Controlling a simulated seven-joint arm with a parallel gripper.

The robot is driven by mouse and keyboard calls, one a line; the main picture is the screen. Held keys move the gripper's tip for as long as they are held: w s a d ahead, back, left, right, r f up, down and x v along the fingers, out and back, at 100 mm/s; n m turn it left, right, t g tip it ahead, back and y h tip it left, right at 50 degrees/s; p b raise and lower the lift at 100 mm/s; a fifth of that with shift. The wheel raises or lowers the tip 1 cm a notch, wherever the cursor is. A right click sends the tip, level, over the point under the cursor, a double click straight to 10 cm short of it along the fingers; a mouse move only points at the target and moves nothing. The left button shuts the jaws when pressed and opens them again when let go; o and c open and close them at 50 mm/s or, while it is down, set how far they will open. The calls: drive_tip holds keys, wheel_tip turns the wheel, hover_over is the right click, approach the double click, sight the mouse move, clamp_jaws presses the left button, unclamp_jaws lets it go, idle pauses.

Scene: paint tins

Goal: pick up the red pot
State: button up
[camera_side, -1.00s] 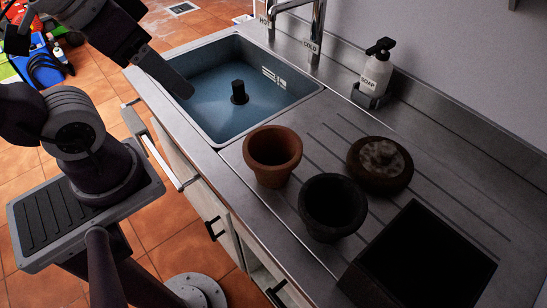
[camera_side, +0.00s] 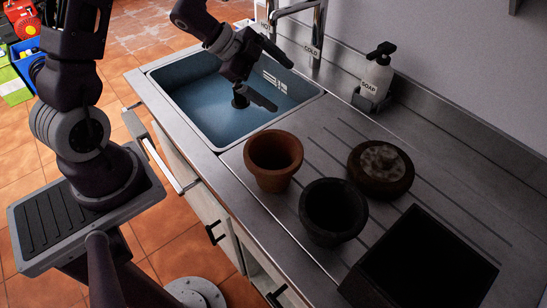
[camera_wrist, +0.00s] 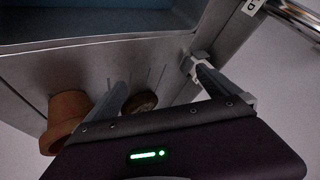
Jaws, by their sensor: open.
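The red pot (camera_side: 273,162) is a reddish terracotta pot, upright on the grey draining board just right of the sink. It also shows at the left of the wrist view (camera_wrist: 64,118). My gripper (camera_side: 283,84) is open and empty, over the right part of the sink, behind and above the red pot and apart from it. In the wrist view its two fingers (camera_wrist: 158,75) stand spread, with the pot outside them to the left.
A black pot (camera_side: 333,210) stands close to the red pot's right. A round brown object (camera_side: 380,168) and a dark square box (camera_side: 425,262) lie further right. The blue sink (camera_side: 190,105), tap (camera_side: 318,30) and soap bottle (camera_side: 376,75) are behind.

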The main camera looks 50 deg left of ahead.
sight(274, 166)
drive_tip(key=s+d+f+g+h, duration=0.1)
drive_tip(key=s+f+m+g+h, duration=0.1)
drive_tip(key=s+f, duration=0.1)
drive_tip(key=s+d+f+h, duration=0.1)
drive_tip(key=s+f, duration=0.1)
drive_tip(key=shift+s+d+m+g+h, duration=0.1)
drive_tip(key=shift+d+m+g+h, duration=0.2)
drive_tip(key=shift+d+g, duration=0.1)
drive_tip(key=s+d+g+h, duration=0.1)
drive_tip(key=s, duration=0.1)
drive_tip(key=s+d+m+g+h, duration=0.1)
drive_tip(key=s, duration=0.1)
drive_tip(key=s+d+f+h, duration=0.1)
drive_tip(key=s, duration=0.1)
drive_tip(key=shift+s+f+g+h, duration=0.1)
drive_tip(key=shift+s+g+h, duration=0.2)
drive_tip(key=shift+g+h, duration=0.1)
drive_tip(key=d, duration=0.1)
drive_tip(key=s+d+h, duration=0.1)
drive_tip(key=shift+s+d+r+m+g, duration=0.2)
drive_tip(key=shift+d+m+g, duration=0.1)
drive_tip(key=shift+g, duration=0.1)
drive_tip(key=x, duration=0.5)
drive_tip(key=shift+w+d+r, duration=0.1)
drive_tip(key=shift+w+d, duration=0.05)
drive_tip(key=shift+d, duration=0.2)
drive_tip(key=shift+w+d, duration=0.1)
drive_tip(key=shift+d, duration=0.15)
drive_tip(key=c, duration=1)
